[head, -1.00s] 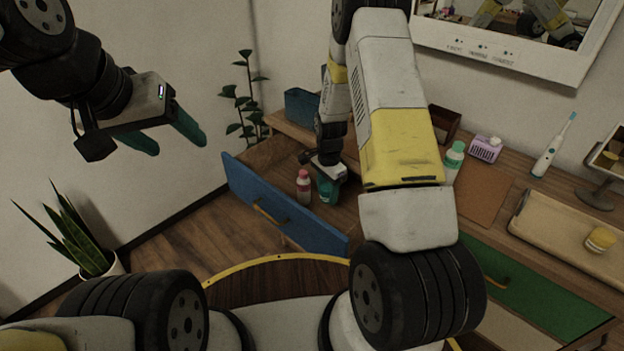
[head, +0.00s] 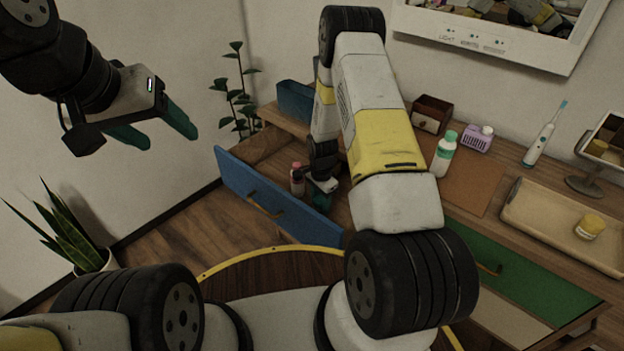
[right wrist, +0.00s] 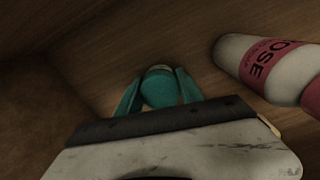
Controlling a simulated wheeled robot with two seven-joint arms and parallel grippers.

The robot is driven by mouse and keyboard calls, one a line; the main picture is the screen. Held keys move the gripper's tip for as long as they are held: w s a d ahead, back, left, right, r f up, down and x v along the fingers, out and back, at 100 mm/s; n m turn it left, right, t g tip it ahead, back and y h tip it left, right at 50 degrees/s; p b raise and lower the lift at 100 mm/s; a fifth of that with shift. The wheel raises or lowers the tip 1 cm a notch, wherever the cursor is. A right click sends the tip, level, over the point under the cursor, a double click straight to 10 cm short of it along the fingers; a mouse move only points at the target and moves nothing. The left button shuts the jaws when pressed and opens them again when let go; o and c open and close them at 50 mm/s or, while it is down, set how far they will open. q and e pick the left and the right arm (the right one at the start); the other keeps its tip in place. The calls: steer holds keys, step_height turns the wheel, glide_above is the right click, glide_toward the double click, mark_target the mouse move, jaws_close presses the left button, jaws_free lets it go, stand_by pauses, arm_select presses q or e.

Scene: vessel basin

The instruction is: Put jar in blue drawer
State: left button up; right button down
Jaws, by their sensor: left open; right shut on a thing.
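The blue drawer (head: 276,198) is pulled open at the left end of the wooden dresser. My right gripper (head: 322,198) is down inside it, shut on a small rounded teal jar (right wrist: 160,88) with a pale end. In the right wrist view the jar sits between the two teal fingers, close to the drawer's wooden floor. In the head view the gripper and arm largely hide it. A bottle with a pink label (right wrist: 265,62) is in the drawer beside the gripper, apart from it; it also shows in the head view (head: 297,180). My left gripper (head: 155,135) is open and empty in the air.
A blue box (head: 295,100), brown organizer (head: 430,115), green-capped bottle (head: 443,155), purple box (head: 478,138) and toothbrush (head: 545,135) stand on the dresser. A tray (head: 535,215) holds a yellow container (head: 590,227). A green drawer (head: 510,270) is at the right. Plants stand at left.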

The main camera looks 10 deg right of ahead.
steer(key=c, duration=0.7)
jaws_free()
steer(key=shift+c, duration=0.2)
step_height(320, 180, up, 12)
steer(key=shift+f, duration=0.15)
step_height(320, 180, up, 11)
steer(key=n+t, duration=0.1)
steer(key=n, duration=0.1)
glide_above(320, 199)
steer(key=s+r+n+t+y, duration=0.1)
steer(key=s+r+n, duration=0.15)
steer(key=r, duration=0.45)
steer(key=s+r+n+t, duration=0.1)
steer(key=s+r, duration=0.3)
steer(key=r, duration=0.2)
steer(key=s+a+r+n+t, duration=0.1)
steer(key=s+r+n, duration=0.3)
steer(key=s, duration=0.5)
steer(key=s+a+r+n+t+y, duration=0.1)
steer(key=s+r+n+t, duration=0.1)
steer(key=s+r, duration=0.6)
steer(key=shift+s+r+n, duration=0.3)
steer(key=shift+s+n, duration=0.15)
steer(key=shift+n, duration=0.4)
